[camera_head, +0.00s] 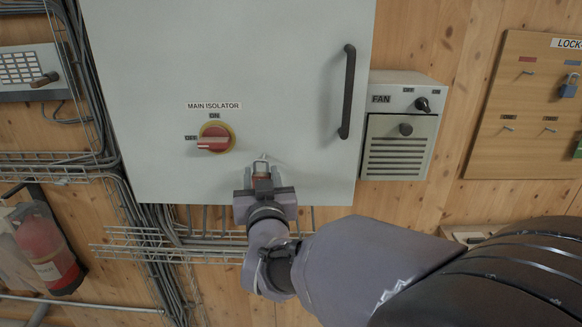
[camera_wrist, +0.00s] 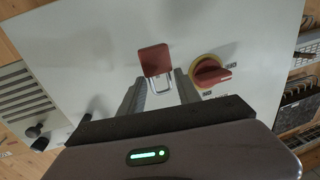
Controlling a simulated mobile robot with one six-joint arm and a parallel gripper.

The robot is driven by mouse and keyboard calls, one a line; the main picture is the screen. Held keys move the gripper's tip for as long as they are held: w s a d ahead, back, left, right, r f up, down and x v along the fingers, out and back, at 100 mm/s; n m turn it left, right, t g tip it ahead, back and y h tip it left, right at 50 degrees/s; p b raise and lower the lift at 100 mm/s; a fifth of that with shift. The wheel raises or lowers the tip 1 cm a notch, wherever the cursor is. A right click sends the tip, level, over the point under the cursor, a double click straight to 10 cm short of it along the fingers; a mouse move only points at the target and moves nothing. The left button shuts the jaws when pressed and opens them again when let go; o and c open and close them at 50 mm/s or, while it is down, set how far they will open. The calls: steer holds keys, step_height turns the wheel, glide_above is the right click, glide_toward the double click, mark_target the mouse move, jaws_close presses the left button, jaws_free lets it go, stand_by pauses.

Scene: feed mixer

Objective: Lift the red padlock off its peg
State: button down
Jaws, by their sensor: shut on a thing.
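The red padlock (camera_wrist: 155,60) shows in the wrist view between and just beyond my fingertips, with its metal shackle (camera_wrist: 161,84) on the side toward the isolator switch's lower edge. My gripper (camera_wrist: 162,90) is shut on the padlock; exactly where the fingers touch it is hard to tell. In the head view my gripper (camera_head: 262,180) is in front of the grey cabinet's lower part, with a bit of the red padlock (camera_head: 261,171) showing between the fingers. On the lock board the peg (camera_head: 528,72) under the red label is bare.
The grey cabinet (camera_head: 290,60) has a red and yellow main isolator (camera_head: 214,138), its handle toward OFF, and a black door handle (camera_head: 347,92). The fan box (camera_head: 400,140) is to its right. The wooden lock board (camera_head: 490,145) holds a blue padlock (camera_head: 569,87). A fire extinguisher (camera_head: 48,248) is at left.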

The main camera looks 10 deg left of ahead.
steer(key=shift+a+b+v, duration=0.2)
steer(key=shift+b+v, duration=0.3)
steer(key=shift+v, duration=0.7)
steer(key=shift+a+b+v, duration=0.25)
steer(key=shift+b+v, duration=0.25)
steer(key=shift+v, duration=0.7)
